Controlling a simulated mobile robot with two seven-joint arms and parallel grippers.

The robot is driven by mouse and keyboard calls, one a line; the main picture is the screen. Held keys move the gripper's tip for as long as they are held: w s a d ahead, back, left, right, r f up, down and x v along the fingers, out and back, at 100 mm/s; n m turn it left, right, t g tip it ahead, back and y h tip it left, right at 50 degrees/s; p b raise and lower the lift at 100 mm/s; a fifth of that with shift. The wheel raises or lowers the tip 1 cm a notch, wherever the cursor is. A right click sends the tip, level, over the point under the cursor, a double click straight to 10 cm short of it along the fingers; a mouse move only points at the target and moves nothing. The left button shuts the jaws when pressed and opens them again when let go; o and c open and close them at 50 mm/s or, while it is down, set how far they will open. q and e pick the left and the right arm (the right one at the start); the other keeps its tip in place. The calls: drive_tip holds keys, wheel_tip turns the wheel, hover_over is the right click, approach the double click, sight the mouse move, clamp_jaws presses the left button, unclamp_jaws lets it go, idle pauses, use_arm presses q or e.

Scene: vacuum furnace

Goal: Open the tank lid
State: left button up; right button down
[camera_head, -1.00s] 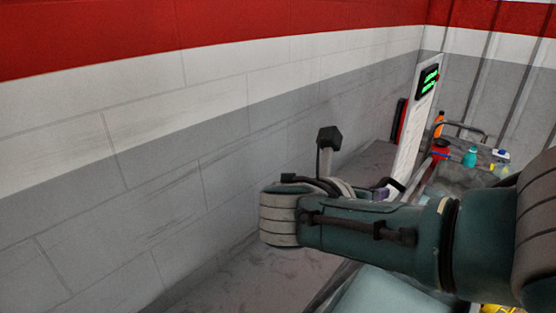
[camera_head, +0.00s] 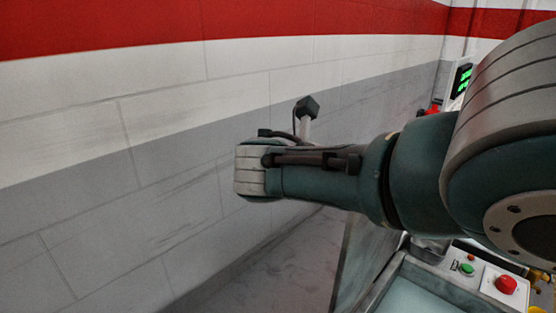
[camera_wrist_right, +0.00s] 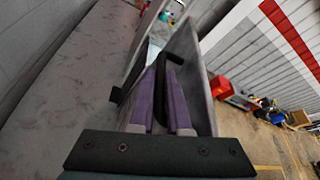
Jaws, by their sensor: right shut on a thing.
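The tank lid shows in the head view as a grey panel (camera_head: 366,262) standing steeply at the left side of the tank (camera_head: 388,284). In the right wrist view the lid (camera_wrist_right: 190,52) is a thin grey plate seen close up, with a black bar handle (camera_wrist_right: 161,72). My right gripper (camera_wrist_right: 164,84) has its purple fingers shut on that handle. In the head view my right arm reaches in from the right above the tank and hides its own fingers and the handle. My left gripper is in neither current view.
A control panel with a green button (camera_head: 467,268) and a red button (camera_head: 506,284) is beside the tank. A block wall (camera_head: 150,170) runs close along the left. Red and blue items (camera_wrist_right: 222,88) lie on the far floor in the wrist view.

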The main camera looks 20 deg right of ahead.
drive_tip(key=shift+s+d+f, duration=0.1)
drive_tip(key=shift+f, duration=0.05)
drive_tip(key=c, duration=1.2)
unclamp_jaws()
drive_tip(key=shift+o, duration=0.2)
drive_tip(key=shift+a+r, duration=0.2)
drive_tip(key=shift+a, duration=0.1)
drive_tip(key=v, duration=0.9)
drive_tip(key=shift+p, duration=0.4)
drive_tip(key=shift+a, duration=0.25)
